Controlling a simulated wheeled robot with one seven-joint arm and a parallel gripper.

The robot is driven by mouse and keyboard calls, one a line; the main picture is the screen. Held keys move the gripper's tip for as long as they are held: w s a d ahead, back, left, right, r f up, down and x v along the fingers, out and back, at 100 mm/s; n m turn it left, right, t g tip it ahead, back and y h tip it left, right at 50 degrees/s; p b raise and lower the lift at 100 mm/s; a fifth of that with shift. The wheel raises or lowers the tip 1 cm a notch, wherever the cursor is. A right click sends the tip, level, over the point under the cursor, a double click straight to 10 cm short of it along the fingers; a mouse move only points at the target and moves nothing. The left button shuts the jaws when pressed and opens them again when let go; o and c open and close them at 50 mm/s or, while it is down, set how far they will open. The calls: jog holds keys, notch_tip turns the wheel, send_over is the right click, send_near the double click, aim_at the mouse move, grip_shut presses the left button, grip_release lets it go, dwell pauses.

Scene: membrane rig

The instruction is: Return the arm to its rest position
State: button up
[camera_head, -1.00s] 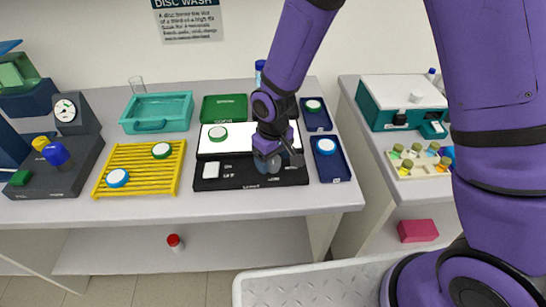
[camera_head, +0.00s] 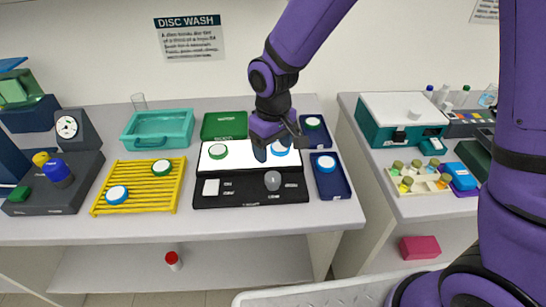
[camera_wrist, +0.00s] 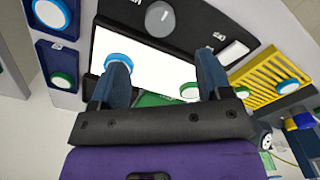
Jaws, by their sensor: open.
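My purple arm reaches down from the upper right. My gripper (camera_head: 274,152) hangs over the lit white plate (camera_head: 240,156) of the black panel (camera_head: 240,190). In the wrist view my gripper (camera_wrist: 160,68) has its two dark blue fingers spread apart with nothing between them. A blue-ringed white disc (camera_head: 280,147) lies on the white plate, partly hidden behind the fingers; a green-ringed disc (camera_head: 218,151) lies at the plate's left. A clear round knob (camera_head: 273,181) on the panel is free of the fingers.
Two dark blue trays with discs (camera_head: 328,182) stand right of the panel. A yellow rack (camera_head: 138,190) with two discs and a teal basin (camera_head: 158,128) are at left. A side bench (camera_head: 420,205) holds a teal-and-white machine (camera_head: 400,112). The air above the bench is open.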

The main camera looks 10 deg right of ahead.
jog(key=shift+r, duration=0.35)
jog(key=s+d+r+m+t, duration=0.1)
jog(key=s+d+r+m, duration=0.15)
jog(key=d+r, duration=0.5)
jog(key=s+d+r+m+t, duration=0.1)
jog(key=s+d+r+t, duration=0.15)
jog(key=d+r, duration=0.55)
jog(key=s+d+r+m+t, duration=0.1)
jog(key=s+d+r+m, duration=0.1)
jog(key=s+d+r, duration=0.2)
jog(key=s+d+r+m, duration=0.1)
jog(key=s+d+r, duration=0.3)
jog(key=s, duration=0.5)
jog(key=shift+s+d+m+t, duration=0.35)
jog(key=shift+d, duration=0.15)
